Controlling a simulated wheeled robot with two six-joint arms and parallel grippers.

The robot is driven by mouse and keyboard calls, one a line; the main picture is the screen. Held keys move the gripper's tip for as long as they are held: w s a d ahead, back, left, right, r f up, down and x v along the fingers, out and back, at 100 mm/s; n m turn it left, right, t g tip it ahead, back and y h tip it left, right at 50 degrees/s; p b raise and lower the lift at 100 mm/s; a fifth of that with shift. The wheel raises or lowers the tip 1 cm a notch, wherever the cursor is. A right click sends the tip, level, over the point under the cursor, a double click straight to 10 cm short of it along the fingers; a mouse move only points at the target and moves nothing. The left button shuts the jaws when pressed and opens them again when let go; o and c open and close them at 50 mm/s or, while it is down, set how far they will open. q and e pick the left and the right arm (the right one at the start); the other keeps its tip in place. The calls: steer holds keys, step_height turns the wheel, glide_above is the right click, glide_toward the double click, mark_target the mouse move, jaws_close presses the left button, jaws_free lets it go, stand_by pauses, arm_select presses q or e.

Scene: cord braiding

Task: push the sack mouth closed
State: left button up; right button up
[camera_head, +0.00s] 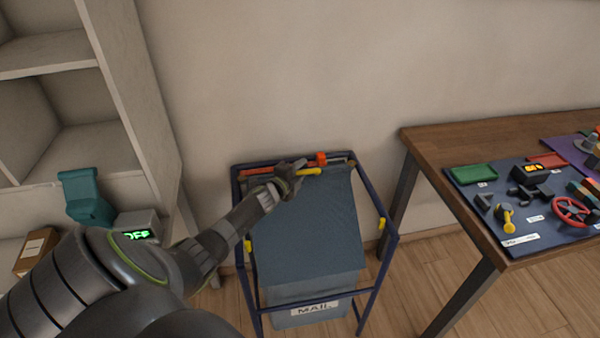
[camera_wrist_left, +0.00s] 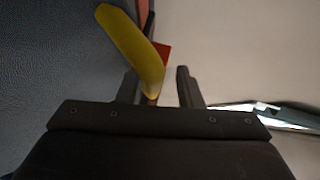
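The blue-grey mail sack (camera_head: 312,230) hangs in a dark blue frame (camera_head: 389,236), with a MAIL label at its lower front. Its mouth is at the top back, where a yellow bar (camera_head: 309,171) lies along the front edge and an orange-red bar (camera_head: 256,171) with a red block (camera_head: 321,158) lies behind. The bars look close together. My left gripper (camera_head: 298,165) is at the mouth, partly hiding both bars. In the left wrist view its fingers (camera_wrist_left: 160,88) are apart, with the yellow bar (camera_wrist_left: 132,48) close by the left finger; contact is unclear. My right gripper is out of view.
A wooden table (camera_head: 450,137) with a blue panel of knobs and a red wheel (camera_head: 572,209) stands at the right. A pale shelf (camera_head: 125,90) stands at the left, with a teal object (camera_head: 85,196) and a box with a green OFF display (camera_head: 139,235) low down.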

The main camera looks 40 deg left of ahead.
arm_select(q)
steer(key=shift+s+f, duration=0.1)
steer(key=shift+f, duration=0.2)
steer(key=shift+s, duration=0.1)
steer(key=shift+s+d, duration=0.1)
steer(key=shift+s, duration=0.2)
steer(key=s+r+b, duration=0.1)
steer(key=s+b, duration=0.1)
steer(key=s, duration=0.6)
steer(key=s+d+r+b, duration=0.1)
steer(key=s+b, duration=0.2)
steer(key=s, duration=0.5)
steer(key=shift+s+r, duration=0.15)
steer(key=shift+r, duration=0.25)
